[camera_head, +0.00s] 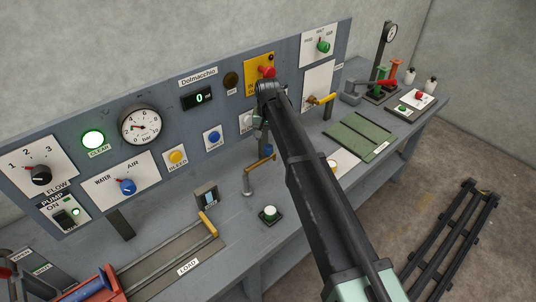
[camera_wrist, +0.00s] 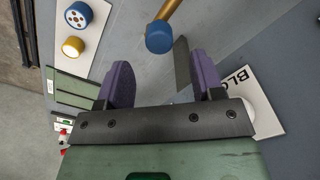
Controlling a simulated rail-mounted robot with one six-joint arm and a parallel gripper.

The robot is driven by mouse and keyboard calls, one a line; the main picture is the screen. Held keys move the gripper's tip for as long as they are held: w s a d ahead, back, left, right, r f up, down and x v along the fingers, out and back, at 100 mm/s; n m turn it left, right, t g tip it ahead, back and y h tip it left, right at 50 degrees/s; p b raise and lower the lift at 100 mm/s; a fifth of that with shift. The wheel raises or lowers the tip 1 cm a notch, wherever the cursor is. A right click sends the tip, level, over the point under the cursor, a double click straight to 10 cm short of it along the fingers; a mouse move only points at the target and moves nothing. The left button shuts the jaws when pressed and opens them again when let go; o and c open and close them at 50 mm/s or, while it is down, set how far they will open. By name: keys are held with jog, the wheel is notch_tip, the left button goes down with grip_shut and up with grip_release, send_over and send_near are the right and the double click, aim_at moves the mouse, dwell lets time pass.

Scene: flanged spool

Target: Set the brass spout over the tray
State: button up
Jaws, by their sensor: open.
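The brass spout (camera_head: 261,163) stands on a short grey post on the bench, in front of the upright panel. In the wrist view the brass pipe (camera_wrist: 171,9) ends in a blue cap (camera_wrist: 159,38). My gripper (camera_wrist: 163,82) is open, its two purple pads apart with nothing between them. The blue cap lies just beyond the fingertips, roughly in line with the gap. In the head view my dark arm hides most of the gripper. A green ribbed surface, likely the tray (camera_head: 358,136), lies flat on the bench to the right of the spout, apart from it.
A trough labelled LOAD (camera_head: 165,262) lies at front left. The upright panel (camera_head: 215,165) with knobs and a gauge (camera_head: 140,125) runs behind. A white plate (camera_wrist: 82,30) with blue and yellow knobs shows in the wrist view.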

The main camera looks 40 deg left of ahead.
aim_at(269, 146)
notch_tip(269, 146, down, 6)
jog(key=b, duration=0.4)
jog(key=shift+w+f, duration=0.1)
jog(key=shift+f, duration=0.1)
jog(key=shift+r, duration=0.1)
jog(key=shift+r, duration=0.1)
jog(key=shift+c, duration=0.3)
grip_shut()
jog(key=shift+d, duration=0.1)
